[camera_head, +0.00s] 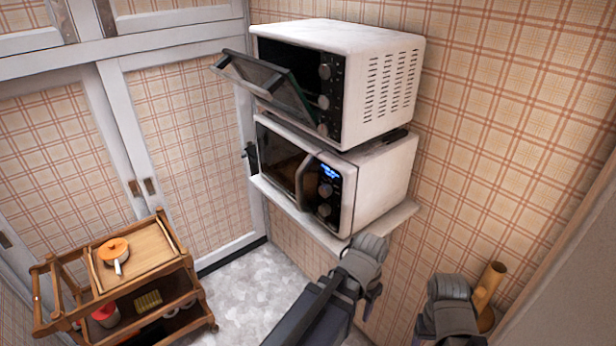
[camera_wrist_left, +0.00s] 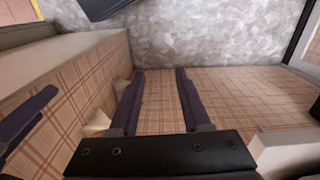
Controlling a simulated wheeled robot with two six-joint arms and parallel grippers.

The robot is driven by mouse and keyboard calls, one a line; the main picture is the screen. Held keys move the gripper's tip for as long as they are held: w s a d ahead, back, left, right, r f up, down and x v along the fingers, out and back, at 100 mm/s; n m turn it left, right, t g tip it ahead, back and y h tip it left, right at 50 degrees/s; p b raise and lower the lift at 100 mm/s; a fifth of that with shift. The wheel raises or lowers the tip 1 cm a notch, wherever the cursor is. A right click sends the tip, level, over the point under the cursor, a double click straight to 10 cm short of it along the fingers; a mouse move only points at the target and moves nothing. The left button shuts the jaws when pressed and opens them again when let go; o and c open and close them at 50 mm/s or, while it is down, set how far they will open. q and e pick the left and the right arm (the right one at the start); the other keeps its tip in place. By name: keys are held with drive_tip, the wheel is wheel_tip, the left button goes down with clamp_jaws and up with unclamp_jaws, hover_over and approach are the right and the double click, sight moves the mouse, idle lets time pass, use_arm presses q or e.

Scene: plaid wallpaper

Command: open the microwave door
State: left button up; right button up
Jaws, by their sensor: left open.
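The microwave (camera_head: 375,185) is a white box with a lit blue display and knobs, sitting on a wall shelf. Its dark-windowed door (camera_head: 283,160) looks shut, with a curved handle (camera_head: 300,178) beside the control panel. My left gripper (camera_head: 372,297) is in front of and below the shelf, apart from the microwave, its fingers mostly hidden by the wrist. In the left wrist view my left gripper (camera_wrist_left: 160,75) is open and empty, over wallpaper and floor. My right gripper (camera_head: 418,338) is at the lower right, its fingers mostly hidden.
A white oven (camera_head: 385,85) stands above the microwave, its glass door (camera_head: 262,82) folded down and out. The shelf edge (camera_head: 330,238) juts out below the microwave. A wooden trolley (camera_head: 150,260) stands at lower left. A tan cylinder (camera_head: 490,285) is beside my right arm. Grey floor (camera_head: 255,290) is clear.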

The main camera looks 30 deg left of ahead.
sight(302, 188)
use_arm(q)
drive_tip(key=w+a+r+t+h+p, duration=0.1)
drive_tip(key=a+r+t+p, duration=0.1)
drive_tip(key=a+r+p, duration=1)
drive_tip(key=w+a+r+t+h+p, duration=0.15)
drive_tip(key=a+r+p, duration=0.65)
drive_tip(key=a, duration=0.9)
drive_tip(key=shift+m+t+y, duration=0.25)
drive_tip(key=shift+m+y, duration=0.05)
drive_tip(key=shift+y, duration=0.05)
drive_tip(key=w+d, duration=0.1)
drive_tip(key=w, duration=0.2)
drive_tip(key=w+d+r+b, duration=0.1)
drive_tip(key=w+d, duration=0.1)
drive_tip(key=w, duration=0.2)
drive_tip(key=w+d+r+b, duration=0.1)
drive_tip(key=w, duration=0.3)
drive_tip(key=shift+d, duration=0.4)
drive_tip(key=shift+w+d+f+b, duration=0.1)
drive_tip(key=shift+f+b, duration=0.6)
drive_tip(key=shift+b, duration=0.25)
drive_tip(key=shift+w+d+f+b, duration=0.15)
drive_tip(key=shift+w+f+b, duration=0.15)
drive_tip(key=shift+f+b, duration=0.4)
use_arm(e)
wheel_tip(302, 188, up, 18)
drive_tip(key=shift+a+f, duration=0.15)
drive_tip(key=shift+f, duration=0.05)
use_arm(q)
drive_tip(key=shift+c, duration=0.3)
